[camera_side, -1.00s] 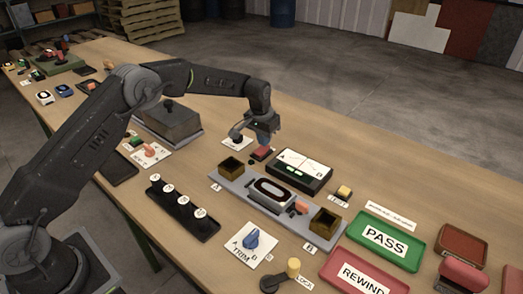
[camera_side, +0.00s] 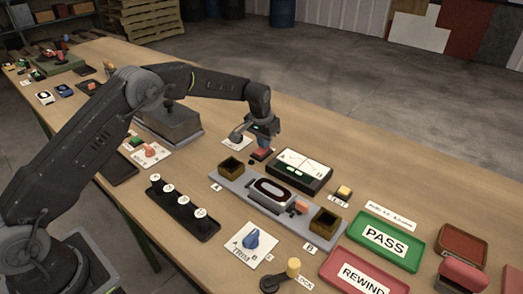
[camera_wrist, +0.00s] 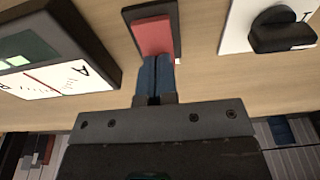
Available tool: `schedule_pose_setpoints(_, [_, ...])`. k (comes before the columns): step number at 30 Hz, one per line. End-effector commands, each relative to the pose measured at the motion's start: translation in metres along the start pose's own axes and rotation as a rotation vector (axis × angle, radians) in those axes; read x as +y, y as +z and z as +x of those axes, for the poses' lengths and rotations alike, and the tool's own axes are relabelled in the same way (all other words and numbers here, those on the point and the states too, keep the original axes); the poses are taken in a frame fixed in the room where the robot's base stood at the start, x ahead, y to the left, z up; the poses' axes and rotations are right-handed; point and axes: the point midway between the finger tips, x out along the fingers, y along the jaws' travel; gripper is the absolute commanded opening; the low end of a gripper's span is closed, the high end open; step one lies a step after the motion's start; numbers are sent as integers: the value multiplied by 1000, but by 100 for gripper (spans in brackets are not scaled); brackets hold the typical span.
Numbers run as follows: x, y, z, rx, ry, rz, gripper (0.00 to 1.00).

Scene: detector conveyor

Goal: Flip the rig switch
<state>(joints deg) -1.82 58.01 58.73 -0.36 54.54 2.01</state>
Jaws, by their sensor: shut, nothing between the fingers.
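A red rocker switch (camera_side: 262,154) in a dark housing sits on the table behind the grey conveyor plate, left of the A/B meter. I cannot read a label on it. In the wrist view the red rocker (camera_wrist: 153,34) lies straight ahead of my fingertips. My gripper (camera_side: 266,142) is just above the switch, pointing down. Its blue fingers (camera_wrist: 155,72) are shut together with nothing between them. The fingertips overlap the near end of the rocker in the wrist view. I cannot tell whether they touch it.
The A/B meter (camera_side: 299,171) stands close on the right. A dark knob (camera_side: 236,136) on a white plate is close on the left; it also shows in the wrist view (camera_wrist: 283,31). The conveyor plate (camera_side: 233,188) with two brass boxes lies in front. Bare table is behind.

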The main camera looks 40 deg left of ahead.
Motion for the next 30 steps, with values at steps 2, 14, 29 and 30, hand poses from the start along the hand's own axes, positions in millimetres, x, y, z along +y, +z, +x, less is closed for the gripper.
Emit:
schedule_pose_setpoints(2, [0, 1, 2, -3, 0, 0, 0])
schedule_pose_setpoints(14, [0, -4, -28, -1, 0, 0, 0])
schedule_pose_setpoints(29, [0, -10, -65, -1, 0, 0, 0])
schedule_pose_setpoints(30, [0, -10, -66, -1, 0, 0, 0])
